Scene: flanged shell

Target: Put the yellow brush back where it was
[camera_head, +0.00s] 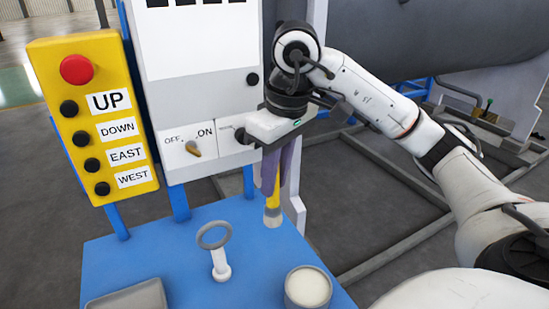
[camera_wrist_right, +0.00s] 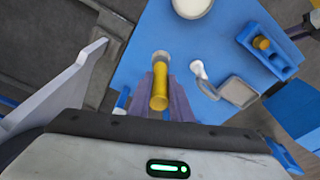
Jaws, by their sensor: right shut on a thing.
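My right gripper (camera_head: 279,165) is shut on the yellow brush (camera_head: 272,194), which hangs upright with its pale bristle end down, above the far right part of the blue table. In the right wrist view the brush (camera_wrist_right: 159,88) sits between the purple fingers of the right gripper (camera_wrist_right: 168,105). A small white stand with a grey ring (camera_head: 214,236) on top stands on the table, left of the brush and apart from it. At the right edge of the right wrist view, a purple and dark piece (camera_wrist_right: 299,31) looks like part of my left gripper; its opening is hidden.
A round tub with pale contents (camera_head: 308,288) and a grey tray (camera_head: 128,300) are on the blue table (camera_head: 180,245). The right wrist view also shows a blue holder (camera_wrist_right: 282,66) with a yellow piece. A control cabinet (camera_head: 196,100) and yellow button box (camera_head: 88,120) rise behind.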

